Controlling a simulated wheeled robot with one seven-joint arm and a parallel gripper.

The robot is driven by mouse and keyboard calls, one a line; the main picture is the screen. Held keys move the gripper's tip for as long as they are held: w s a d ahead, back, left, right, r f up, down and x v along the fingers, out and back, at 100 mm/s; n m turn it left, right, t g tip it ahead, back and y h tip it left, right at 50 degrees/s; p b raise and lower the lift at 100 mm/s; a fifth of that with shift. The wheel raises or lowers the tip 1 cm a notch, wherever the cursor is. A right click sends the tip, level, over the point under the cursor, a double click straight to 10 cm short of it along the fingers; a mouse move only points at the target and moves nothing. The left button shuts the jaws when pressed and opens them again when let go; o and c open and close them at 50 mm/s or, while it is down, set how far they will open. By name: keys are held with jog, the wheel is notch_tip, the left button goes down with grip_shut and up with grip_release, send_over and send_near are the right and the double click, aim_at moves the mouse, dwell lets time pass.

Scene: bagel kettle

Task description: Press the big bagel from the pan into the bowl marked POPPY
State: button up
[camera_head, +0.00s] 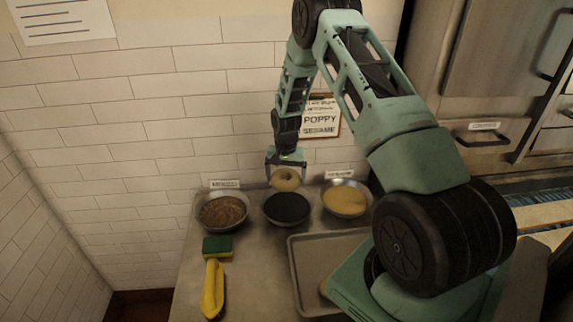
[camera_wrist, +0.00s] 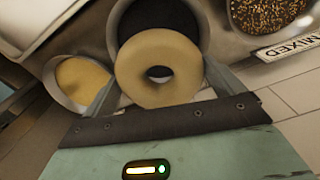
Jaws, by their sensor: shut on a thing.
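My gripper (camera_head: 286,164) is shut on a plain tan bagel (camera_head: 285,184), with one finger on each side. It holds the bagel in the air, over or just behind the middle bowl (camera_head: 287,224) of dark seeds. In the wrist view the bagel (camera_wrist: 150,95) lies flat between the fingers, and the dark bowl (camera_wrist: 113,22) shows behind it. The middle bowl's label is hidden.
A mixed-seed bowl (camera_head: 201,219) labelled MIXED stands left, and a sesame bowl (camera_head: 346,215) stands right, both close to the dark one. A green-yellow sponge (camera_head: 217,246) and a yellow-handled tool (camera_head: 213,289) lie at front left. The tiled wall (camera_head: 150,130) is close behind the bowls.

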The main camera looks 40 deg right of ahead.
aim_at(287, 207)
jog(key=shift+d+f+b, duration=0.2)
jog(key=shift+f+b, duration=3.05)
jog(key=shift+f, duration=1.9)
jog(key=shift+f+b, duration=0.35)
jog(key=shift+f, duration=0.05)
jog(key=shift+r, duration=0.15)
notch_tip(287, 207, up, 10)
jog(key=p, duration=0.5)
jog(key=shift+p, duration=0.35)
